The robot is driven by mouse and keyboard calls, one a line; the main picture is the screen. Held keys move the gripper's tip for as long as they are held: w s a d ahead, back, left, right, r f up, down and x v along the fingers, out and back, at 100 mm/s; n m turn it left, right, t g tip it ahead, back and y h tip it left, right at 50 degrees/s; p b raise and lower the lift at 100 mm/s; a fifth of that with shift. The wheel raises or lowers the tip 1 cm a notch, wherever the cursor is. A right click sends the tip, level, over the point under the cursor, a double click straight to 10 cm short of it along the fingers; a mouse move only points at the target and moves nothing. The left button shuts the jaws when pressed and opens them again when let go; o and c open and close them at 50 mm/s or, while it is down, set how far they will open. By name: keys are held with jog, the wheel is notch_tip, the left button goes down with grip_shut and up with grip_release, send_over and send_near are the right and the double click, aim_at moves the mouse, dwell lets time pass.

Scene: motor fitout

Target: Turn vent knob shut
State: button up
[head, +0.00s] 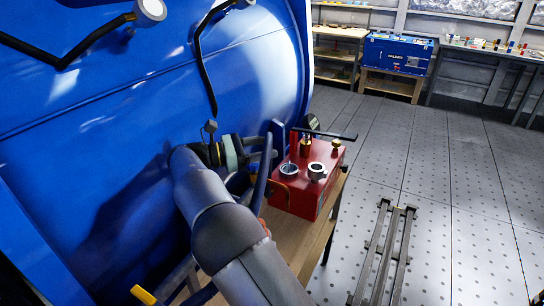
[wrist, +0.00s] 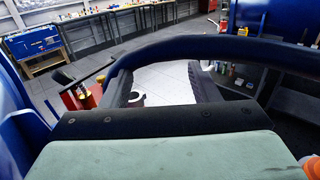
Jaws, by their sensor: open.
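A red box (head: 305,190) stands on a wooden bench beside the large blue machine. On its top are two brass fittings (head: 306,147), two silver ring-shaped ports (head: 316,171) and a black lever. I cannot tell which part is the vent knob. My gripper (head: 270,150) is beside the blue machine, left of the red box and apart from its fittings in the head view. In the wrist view its two dark fingers (wrist: 162,84) are spread, with nothing between them. Part of the red box (wrist: 75,99) and a silver port (wrist: 137,98) show behind the left finger.
A dark blue curved bar (wrist: 220,47) crosses close in front of my fingers. The blue machine wall (head: 110,120) is close on the left. A metal rail frame (head: 385,250) lies on the open floor. A blue case (head: 397,54) and workbenches stand far back.

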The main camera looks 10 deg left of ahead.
jog(key=s+d+r+b, duration=0.1)
jog(key=s+d+r, duration=0.3)
jog(key=s, duration=0.4)
jog(key=shift+d, duration=0.3)
